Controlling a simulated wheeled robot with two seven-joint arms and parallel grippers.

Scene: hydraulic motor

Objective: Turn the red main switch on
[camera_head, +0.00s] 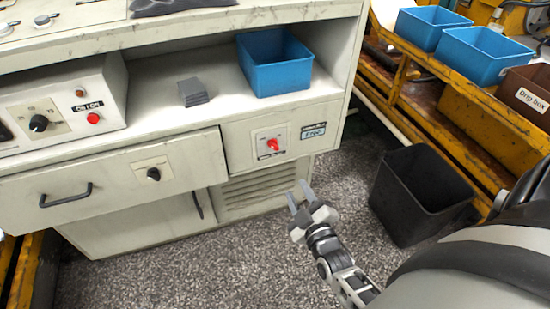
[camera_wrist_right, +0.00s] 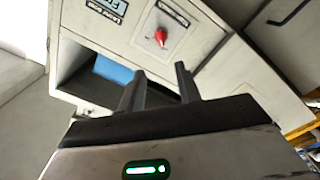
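The red main switch (camera_head: 273,144) sits on a pale plate on the front panel of the grey cabinet, left of a blue-framed label. In the right wrist view the red switch (camera_wrist_right: 160,37) shows just beyond my fingertips. My right gripper (camera_head: 299,192) is below and a little right of the switch, apart from it, with its fingers pointing up toward the panel. The two fingers (camera_wrist_right: 158,72) are parted with nothing between them. My left gripper is not in view.
A drawer (camera_head: 110,180) with a black handle is left of the switch panel. A blue bin (camera_head: 275,62) stands on the shelf above. A black waste bin (camera_head: 418,192) stands on the floor at right, beside yellow shelving. Floor in front of the vent is clear.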

